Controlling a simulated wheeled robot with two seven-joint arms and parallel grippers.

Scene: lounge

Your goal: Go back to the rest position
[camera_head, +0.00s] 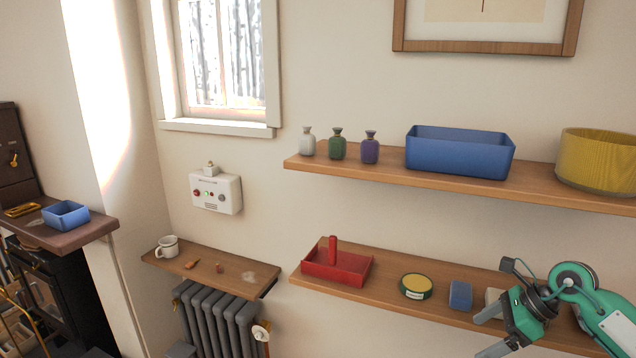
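My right gripper (484,336) comes in from the lower right, in front of the lower wall shelf (385,300). Its two grey fingers are spread apart with nothing seen between them. My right arm (590,305) is teal and partly cut off by the picture's right edge. My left gripper is not in view.
Near the gripper on the lower shelf are a blue block (460,295), a round yellow-topped tin (416,286) and a red tray (338,268). The upper shelf (390,178) holds three small bottles, a blue bin (458,155) and a yellow bowl (597,162).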

